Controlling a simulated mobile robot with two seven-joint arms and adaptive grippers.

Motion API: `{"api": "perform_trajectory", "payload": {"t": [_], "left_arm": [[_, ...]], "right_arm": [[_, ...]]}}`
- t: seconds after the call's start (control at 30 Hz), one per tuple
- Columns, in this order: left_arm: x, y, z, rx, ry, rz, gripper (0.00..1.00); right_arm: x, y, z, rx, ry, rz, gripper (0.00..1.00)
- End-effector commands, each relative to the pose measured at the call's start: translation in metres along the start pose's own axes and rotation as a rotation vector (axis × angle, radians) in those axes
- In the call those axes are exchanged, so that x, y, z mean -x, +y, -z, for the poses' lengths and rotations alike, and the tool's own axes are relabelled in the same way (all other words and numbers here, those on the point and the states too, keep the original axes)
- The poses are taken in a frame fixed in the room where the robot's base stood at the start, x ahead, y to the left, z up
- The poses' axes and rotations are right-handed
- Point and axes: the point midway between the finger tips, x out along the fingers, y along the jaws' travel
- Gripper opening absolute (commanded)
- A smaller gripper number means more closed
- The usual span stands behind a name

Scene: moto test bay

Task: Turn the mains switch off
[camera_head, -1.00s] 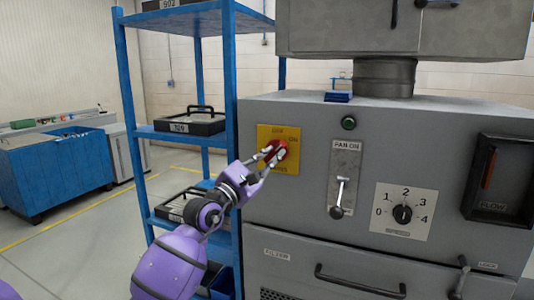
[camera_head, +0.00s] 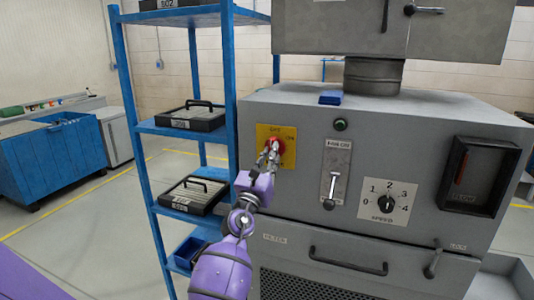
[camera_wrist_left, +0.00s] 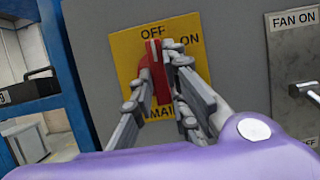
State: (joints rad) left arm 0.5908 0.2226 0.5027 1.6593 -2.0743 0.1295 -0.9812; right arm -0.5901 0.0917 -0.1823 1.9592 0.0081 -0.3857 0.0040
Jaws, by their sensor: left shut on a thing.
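The mains switch is a red handle (camera_head: 277,145) on a yellow plate (camera_head: 262,133) on the grey cabinet's front. In the left wrist view the red handle (camera_wrist_left: 158,84) stands nearly upright, with its upper end and pale line by the word OFF. ON is printed to the right and MAINS, partly hidden, below. My left gripper (camera_head: 270,154) is shut on the handle, with one finger on each side in the left wrist view (camera_wrist_left: 164,75). The fingers hide part of the handle and plate. My right gripper is not in view.
Right of the switch are a FAN ON lever (camera_head: 333,188) and a SPEED dial (camera_head: 386,203). A green button (camera_head: 340,125) sits above the lever. A blue shelf rack (camera_head: 231,90) with black cases (camera_head: 191,116) stands close on the left.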

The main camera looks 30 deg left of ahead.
Motion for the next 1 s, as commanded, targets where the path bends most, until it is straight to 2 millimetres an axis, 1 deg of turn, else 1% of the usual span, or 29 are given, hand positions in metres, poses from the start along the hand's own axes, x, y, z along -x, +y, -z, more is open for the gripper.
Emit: {"api": "perform_trajectory", "payload": {"t": [0.03,0.33,0.53,0.57,0.7,0.9,1.0], "left_arm": [[-0.0007,0.0,-0.0022,0.01,-0.003,-0.005,0.0],[0.0001,-0.0003,0.0004,0.028,0.0,-0.011,0.0],[0.0001,-0.0003,0.0006,0.028,0.0,-0.01,0.0],[0.0001,-0.0003,0.0006,0.028,0.0,-0.01,0.15],[0.0001,-0.0003,0.0005,0.027,0.0,-0.01,0.33],[0.0,-0.0002,0.0003,0.025,0.0,-0.01,0.33],[0.0008,-0.0002,0.0004,0.025,0.0,-0.01,0.33]], "right_arm": [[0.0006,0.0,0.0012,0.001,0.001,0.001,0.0],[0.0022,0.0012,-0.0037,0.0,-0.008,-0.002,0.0],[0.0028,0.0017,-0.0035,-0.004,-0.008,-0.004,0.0],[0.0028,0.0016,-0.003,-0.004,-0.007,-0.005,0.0],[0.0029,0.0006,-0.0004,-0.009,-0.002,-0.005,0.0],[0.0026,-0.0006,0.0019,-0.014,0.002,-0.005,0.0],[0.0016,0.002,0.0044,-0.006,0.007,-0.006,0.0]]}}
